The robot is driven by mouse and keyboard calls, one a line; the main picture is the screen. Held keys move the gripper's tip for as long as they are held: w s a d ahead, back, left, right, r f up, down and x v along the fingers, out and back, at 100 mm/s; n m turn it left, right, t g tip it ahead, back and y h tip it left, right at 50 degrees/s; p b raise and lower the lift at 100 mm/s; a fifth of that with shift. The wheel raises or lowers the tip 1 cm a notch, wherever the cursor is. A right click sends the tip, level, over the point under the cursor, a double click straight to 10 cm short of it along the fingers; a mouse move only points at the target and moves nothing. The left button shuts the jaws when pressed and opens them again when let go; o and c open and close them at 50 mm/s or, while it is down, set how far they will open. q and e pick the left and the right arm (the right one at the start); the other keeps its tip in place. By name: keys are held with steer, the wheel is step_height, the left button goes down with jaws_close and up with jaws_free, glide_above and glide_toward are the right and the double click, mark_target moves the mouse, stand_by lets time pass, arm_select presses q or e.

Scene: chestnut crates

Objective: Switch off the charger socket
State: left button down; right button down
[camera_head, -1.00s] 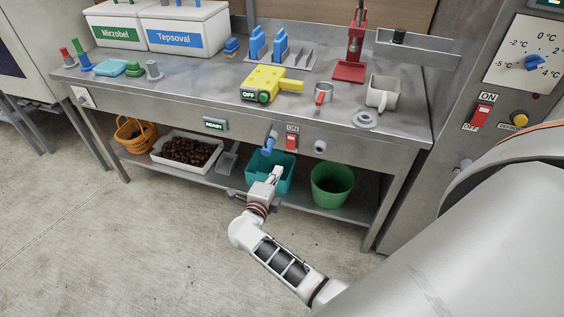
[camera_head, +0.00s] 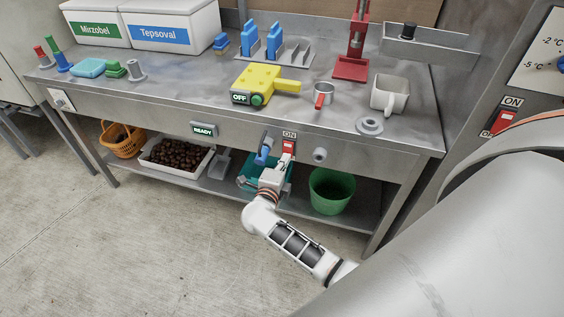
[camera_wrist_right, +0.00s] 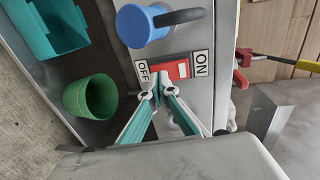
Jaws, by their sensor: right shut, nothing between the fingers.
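A red rocker switch (camera_head: 288,147) sits on the front face of the steel table, with an ON label above it. In the right wrist view the red rocker (camera_wrist_right: 178,70) lies between ON and OFF labels. A blue plug-like fitting (camera_head: 263,152) is just left of it; it also shows in the wrist view (camera_wrist_right: 140,27). My right gripper (camera_head: 284,163) is shut and empty, its tips (camera_wrist_right: 157,92) at the OFF end of the switch. I cannot tell whether they touch it. The OFF label is hidden in the head view. My left gripper is out of view.
A READY display (camera_head: 203,129) and a grey knob (camera_head: 320,155) flank the switch. A white wall plate (camera_head: 61,99) is at the table's left front. A teal bin (camera_head: 247,179) and green bucket (camera_head: 331,192) stand on the lower shelf. The floor in front is clear.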

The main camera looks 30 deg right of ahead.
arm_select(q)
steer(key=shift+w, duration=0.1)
arm_select(e)
steer(key=shift+w+d, duration=0.1)
steer(key=shift+d, duration=0.05)
